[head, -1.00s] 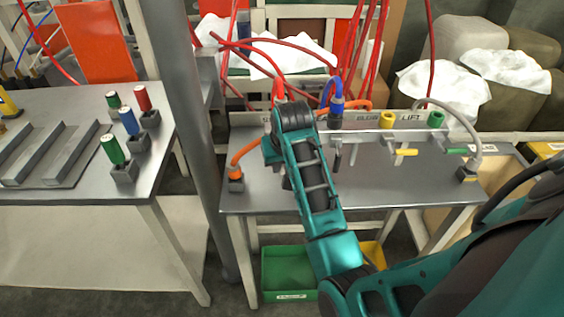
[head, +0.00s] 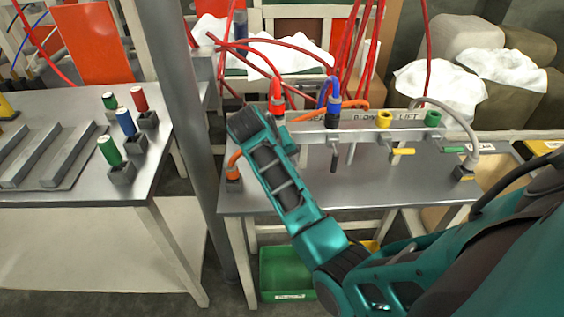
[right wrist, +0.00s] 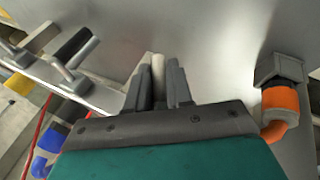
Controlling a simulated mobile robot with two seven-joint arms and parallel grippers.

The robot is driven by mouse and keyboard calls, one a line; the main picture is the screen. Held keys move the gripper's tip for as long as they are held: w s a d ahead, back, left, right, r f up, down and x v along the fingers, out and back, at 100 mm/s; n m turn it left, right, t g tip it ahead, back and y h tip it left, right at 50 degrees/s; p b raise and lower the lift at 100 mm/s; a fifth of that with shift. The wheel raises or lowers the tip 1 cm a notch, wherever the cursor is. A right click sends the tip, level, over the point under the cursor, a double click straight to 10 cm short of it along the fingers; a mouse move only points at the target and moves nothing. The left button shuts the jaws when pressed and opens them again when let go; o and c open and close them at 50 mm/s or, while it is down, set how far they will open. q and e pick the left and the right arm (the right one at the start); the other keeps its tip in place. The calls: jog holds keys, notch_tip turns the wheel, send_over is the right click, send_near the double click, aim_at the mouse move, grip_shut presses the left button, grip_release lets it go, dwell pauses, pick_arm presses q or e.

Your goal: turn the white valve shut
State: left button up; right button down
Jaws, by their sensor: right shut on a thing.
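In the right wrist view my right gripper (right wrist: 157,82) is shut on a slim whitish handle, the white valve (right wrist: 157,68), which stands between its two grey fingers. Only the handle's end shows; the rest is hidden by the fingers and the gripper body. In the head view my right arm reaches in from the right over the bench, and its wrist hides the gripper and the white valve. My left gripper is in neither current view.
The valve rail (head: 370,134) carries a red connector (head: 277,98), a blue connector (head: 333,110), a yellow handle (head: 403,151) and a green handle (head: 453,150). An orange hose end (right wrist: 281,103) is right of the gripper. A grey post (head: 190,110) stands left of the bench.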

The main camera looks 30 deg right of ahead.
jog(key=g+h, duration=0.1)
jog(key=h, duration=0.1)
jog(key=n+h, duration=0.1)
jog(key=d+r+g+h, duration=0.1)
jog(key=h, duration=0.1)
jog(key=shift+s+g+h, duration=0.2)
jog(key=shift+g+h, duration=0.1)
jog(key=n+h, duration=0.1)
jog(key=h, duration=0.1)
jog(key=r+n+g+h, duration=0.1)
jog(key=h, duration=0.2)
jog(key=shift+s+d+r+g, duration=0.1)
jog(key=shift+d+r+g, duration=0.1)
jog(key=shift+g, duration=0.1)
jog(key=shift+h, duration=0.3)
jog(key=c, duration=1.1)
grip_release()
jog(key=shift+a, duration=0.1)
